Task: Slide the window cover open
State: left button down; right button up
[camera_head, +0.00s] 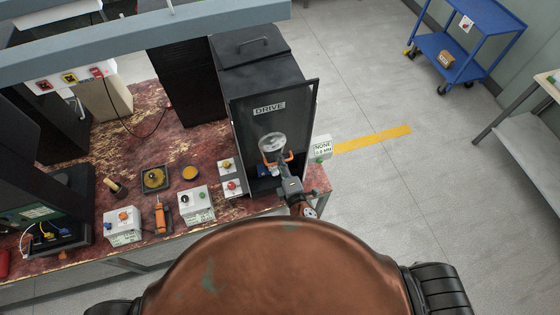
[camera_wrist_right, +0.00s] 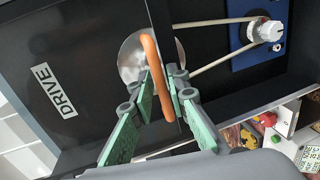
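The dark cover panel marked DRIVE (camera_head: 262,100) is on the front of the tall black cabinet. It also fills the left of the right wrist view (camera_wrist_right: 88,65). An orange bar handle (camera_wrist_right: 148,58) runs along the panel's edge, with a round silvery disc (camera_wrist_right: 131,62) behind it. My right gripper (camera_head: 275,160) is at the handle; in the wrist view its green-padded fingers (camera_wrist_right: 162,88) straddle the bar and look shut on it. Beyond the panel's edge, a white pulley (camera_wrist_right: 268,31) and belt show inside. My left gripper is not in view.
Control boxes (camera_head: 197,204) and an orange-handled tool (camera_head: 160,217) stand on the worn red bench (camera_head: 140,175) to the left. A white label sign (camera_head: 321,148) is right of the cabinet. Grey floor (camera_head: 390,190) is clear farther right; a blue cart (camera_head: 470,43) stands behind.

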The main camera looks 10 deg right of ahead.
jog(key=shift+s, duration=0.1)
jog(key=v, duration=1.2)
jog(key=s+d+f+m+g+h+b, duration=0.1)
jog(key=s+d+f+m+g+b, duration=0.2)
jog(key=f, duration=1.3)
jog(key=s+d+f+m+g+b, duration=0.2)
jog(key=d+f+b, duration=0.25)
jog(key=f, duration=1.25)
jog(key=s+d+f+m+g+h+b, duration=0.1)
jog(key=s+d+f+m+g+b, duration=0.2)
jog(key=f, duration=1.3)
jog(key=s+d+f+m+g+b, duration=0.1)
jog(key=s+d+f+m+b, duration=0.1)
jog(key=s+d+f, duration=0.3)
jog(key=s+d+f+m+g+h+b, duration=0.1)
jog(key=s+f+b, duration=0.15)
jog(key=f, duration=0.45)
jog(key=s+d+f+m+g+b, duration=0.1)
jog(key=s+d+f+m+b, duration=0.1)
jog(key=s+d+f, duration=0.4)
jog(key=s+d+f+m+g+b, duration=0.3)
jog(key=s+f+m+b, duration=0.1)
jog(key=s+f, duration=0.8)
jog(key=s+m, duration=0.1)
jog(key=s, duration=0.2)
jog(key=shift+m, duration=0.4)
